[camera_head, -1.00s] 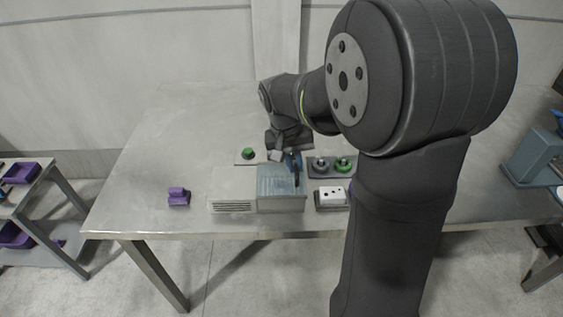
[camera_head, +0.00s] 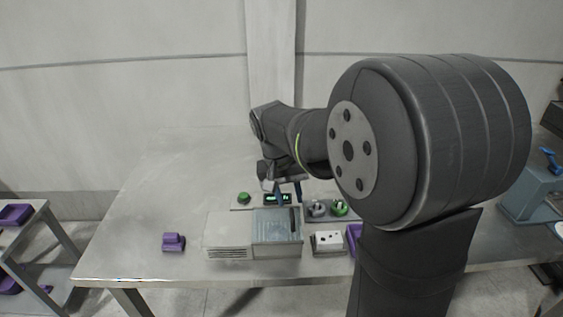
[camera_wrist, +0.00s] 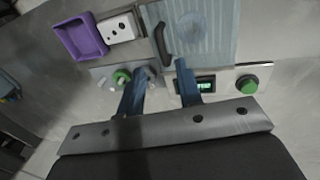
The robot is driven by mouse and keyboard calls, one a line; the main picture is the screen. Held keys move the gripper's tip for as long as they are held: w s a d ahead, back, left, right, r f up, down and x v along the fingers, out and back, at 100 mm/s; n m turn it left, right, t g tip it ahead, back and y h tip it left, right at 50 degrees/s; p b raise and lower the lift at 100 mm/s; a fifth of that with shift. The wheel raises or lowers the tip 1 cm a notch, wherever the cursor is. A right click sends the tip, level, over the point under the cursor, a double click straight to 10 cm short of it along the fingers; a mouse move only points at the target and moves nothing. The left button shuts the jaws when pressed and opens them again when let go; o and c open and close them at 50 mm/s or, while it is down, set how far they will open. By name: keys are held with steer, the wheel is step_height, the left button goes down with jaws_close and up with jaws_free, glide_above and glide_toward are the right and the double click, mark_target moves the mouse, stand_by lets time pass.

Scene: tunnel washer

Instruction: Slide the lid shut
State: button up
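The lid (camera_head: 272,222) is a bluish see-through panel lying over the right part of the grey box. A dark bar handle (camera_head: 293,220) stands near its right edge. In the wrist view the lid (camera_wrist: 205,30) is at the top, with the curved handle (camera_wrist: 163,45) at its left edge. My gripper (camera_head: 288,190) is behind the lid, at its far edge by the handle. Its two blue fingers, seen in the wrist view (camera_wrist: 161,78), are spread apart with nothing between them. The handle lies beyond the fingertips; I cannot tell the exact gap.
The box's pale ribbed left part (camera_head: 228,232) adjoins the lid. Behind are a green button (camera_head: 244,198) and a lit display (camera_wrist: 196,86). To the right are a panel with knobs (camera_head: 328,208), a white block (camera_head: 327,241) and a purple tray (camera_wrist: 80,38). A purple piece (camera_head: 173,242) stands left.

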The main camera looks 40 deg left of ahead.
mark_target(292, 213)
step_height(292, 213, up, 13)
steer(key=s+a, duration=0.1)
steer(key=shift+s+a+f, duration=0.15)
steer(key=shift+s+a, duration=0.2)
steer(key=shift+f, duration=0.1)
steer(key=f, duration=0.5)
steer(key=w+d+f, duration=0.1)
steer(key=f, duration=0.5)
steer(key=w+d+f, duration=0.1)
steer(key=f, duration=0.5)
steer(key=shift+w+d, duration=0.15)
steer(key=shift+r, duration=0.1)
step_height(292, 213, up, 17)
steer(key=s+a, duration=0.2)
steer(key=f, duration=0.5)
steer(key=w+d+f, duration=0.1)
steer(key=f, duration=0.5)
steer(key=w+d+f, duration=0.1)
steer(key=f, duration=0.5)
steer(key=shift+f, duration=0.2)
steer(key=s+a, duration=0.9)
steer(key=shift+s+a+r, duration=0.1)
steer(key=shift+s+a, duration=0.1)
steer(key=shift+s, duration=0.05)
step_height(292, 213, up, 17)
steer(key=s+a+n, duration=0.1)
steer(key=s+a, duration=0.1)
